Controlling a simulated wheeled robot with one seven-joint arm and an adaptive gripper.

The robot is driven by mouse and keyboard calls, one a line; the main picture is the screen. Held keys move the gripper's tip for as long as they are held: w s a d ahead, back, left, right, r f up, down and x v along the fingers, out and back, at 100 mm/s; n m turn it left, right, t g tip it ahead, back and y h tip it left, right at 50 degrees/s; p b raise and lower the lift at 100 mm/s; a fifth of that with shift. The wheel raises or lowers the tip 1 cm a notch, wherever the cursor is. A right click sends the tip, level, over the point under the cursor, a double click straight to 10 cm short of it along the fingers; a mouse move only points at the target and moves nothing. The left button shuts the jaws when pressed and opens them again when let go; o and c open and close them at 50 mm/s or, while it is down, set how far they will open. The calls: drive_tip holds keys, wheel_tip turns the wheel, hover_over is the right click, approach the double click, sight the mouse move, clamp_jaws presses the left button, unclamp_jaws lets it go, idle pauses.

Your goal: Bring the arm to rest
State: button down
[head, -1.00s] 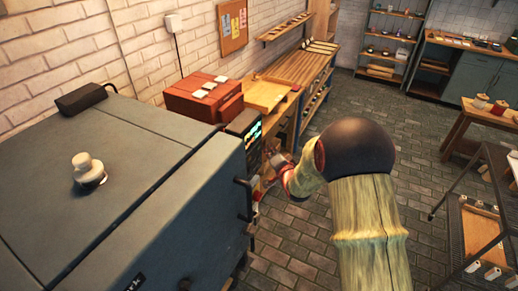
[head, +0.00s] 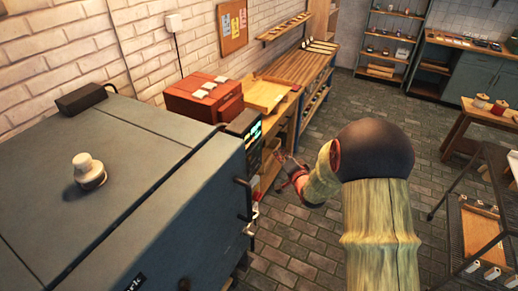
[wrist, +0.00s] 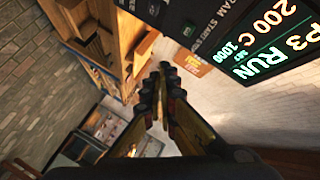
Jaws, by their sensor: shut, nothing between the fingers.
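My gripper (head: 282,166) is at the end of my arm, beside the front of the large grey kiln (head: 100,215) and a little right of its display panel (head: 253,142). In the wrist view my gripper (wrist: 163,75) has its dark fingertips together, with nothing held. The display panel (wrist: 265,40) also shows there, close on the right, lit with "P3 RUN", "200 C" and "1000". In the head view the fingers are small, and my forearm hides part of the floor behind.
A red box (head: 205,97) and a wooden bench (head: 300,65) stand along the brick wall beyond the kiln. Dark handles stick out from the kiln's front. A wire-sided rack (head: 480,225) and a wooden table (head: 480,122) are at right. The paved floor (head: 300,235) is open between.

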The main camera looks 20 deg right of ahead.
idle(0.4)
drive_tip(key=s+d+f+n+g, duration=0.25)
drive_tip(key=s+f+g, duration=0.3)
drive_tip(key=f, duration=0.45)
drive_tip(key=s+a+n+g+h, duration=0.1)
drive_tip(key=s+a+n+g, duration=0.25)
drive_tip(key=s, duration=0.65)
drive_tip(key=s+a+r+n+y+b, duration=0.2)
drive_tip(key=s+a+r+n+b, duration=0.4)
drive_tip(key=s+a+r, duration=1.2)
drive_tip(key=s+a+b, duration=0.1)
drive_tip(key=s+b, duration=0.1)
drive_tip(key=shift+s+a+r+n+g+y, duration=0.2)
drive_tip(key=shift+s+a+n+g+y, duration=0.1)
drive_tip(key=shift+s+a+n+g, duration=0.1)
